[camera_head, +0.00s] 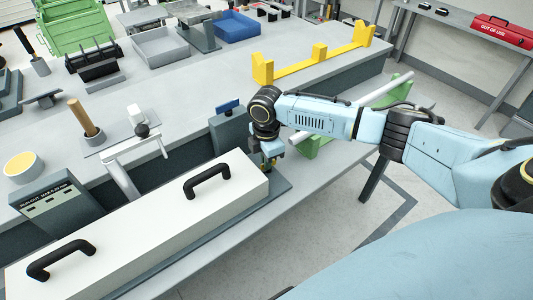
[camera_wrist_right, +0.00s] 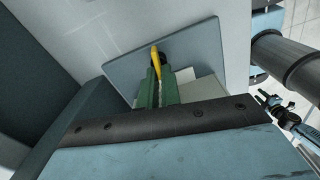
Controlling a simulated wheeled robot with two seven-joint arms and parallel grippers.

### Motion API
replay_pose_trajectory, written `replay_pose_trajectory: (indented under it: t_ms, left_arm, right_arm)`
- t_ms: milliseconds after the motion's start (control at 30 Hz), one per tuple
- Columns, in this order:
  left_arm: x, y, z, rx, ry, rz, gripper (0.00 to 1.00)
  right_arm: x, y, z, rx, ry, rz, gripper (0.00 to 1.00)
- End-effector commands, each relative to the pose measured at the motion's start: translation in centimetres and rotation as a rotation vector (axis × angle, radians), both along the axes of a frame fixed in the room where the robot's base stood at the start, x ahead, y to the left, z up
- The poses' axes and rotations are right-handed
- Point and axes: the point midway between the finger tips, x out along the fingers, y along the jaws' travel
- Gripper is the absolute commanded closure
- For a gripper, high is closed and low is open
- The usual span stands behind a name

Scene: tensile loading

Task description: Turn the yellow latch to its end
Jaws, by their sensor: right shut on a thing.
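The yellow latch (camera_wrist_right: 155,54) shows in the right wrist view as a short, narrow bar beside a dark round part, against a blue-grey plate (camera_wrist_right: 200,50). My right gripper (camera_wrist_right: 156,78) has green fingers shut on the latch; they hide its lower part. In the head view my right gripper (camera_head: 270,157) points down at the right end of the long white cover (camera_head: 150,225). The latch is mostly hidden there by my wrist and the cover.
The cover has two black handles (camera_head: 207,181). A yellow rack (camera_head: 318,53) stands on the bench behind my right arm. A grey rod lies on green supports (camera_head: 315,143) to the right. A wooden-handled tool (camera_head: 85,120) stands at left.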

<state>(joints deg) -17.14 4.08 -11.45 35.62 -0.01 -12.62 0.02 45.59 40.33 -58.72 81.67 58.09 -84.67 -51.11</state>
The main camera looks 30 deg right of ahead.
Motion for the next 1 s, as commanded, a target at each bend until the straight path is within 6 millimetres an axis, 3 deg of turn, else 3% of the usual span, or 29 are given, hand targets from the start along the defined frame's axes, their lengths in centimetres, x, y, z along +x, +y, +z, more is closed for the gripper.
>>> replay_pose_trajectory:
  t_ms: [33,300,1000]
  left_arm:
    - [0.1,-0.1,1.5,-0.002,-0.002,0.001,0.64]
    - [0.1,0.3,5.6,0.004,-0.001,-0.002,0.64]
    - [-0.2,0.7,12.4,0.009,0.003,-0.003,0.64]
  right_arm:
    - [-0.1,0.1,0.6,0.002,0.005,-0.04,1.0]
    - [0.0,0.1,0.5,0.003,0.007,-0.292,1.0]
    - [0.4,-0.1,0.3,0.003,0.005,-0.957,1.0]
